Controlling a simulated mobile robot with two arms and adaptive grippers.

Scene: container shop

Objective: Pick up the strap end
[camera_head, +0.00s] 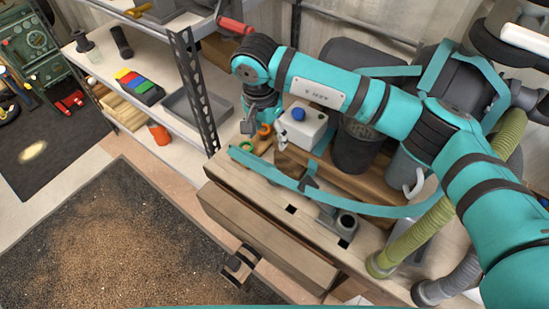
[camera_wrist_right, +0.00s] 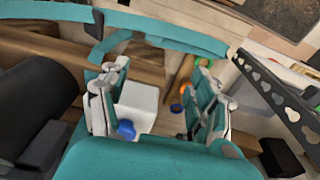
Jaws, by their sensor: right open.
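A teal strap (camera_head: 375,210) lies across the workbench, with a dark buckle partway along it. Its left end (camera_head: 240,153) lies near the bench's left edge. In the right wrist view the strap (camera_wrist_right: 120,20) crosses the top of the picture, and one end (camera_wrist_right: 215,47) shows right of centre. My right gripper (camera_head: 258,122) is above the back left of the bench, beyond the strap end and apart from it. In the right wrist view its fingers (camera_wrist_right: 157,85) are spread with nothing held between them. My left gripper is not in view.
A metal shelf post (camera_head: 193,90) stands close left of the gripper. Orange and green rings lie nearby. Hoses fill the right.

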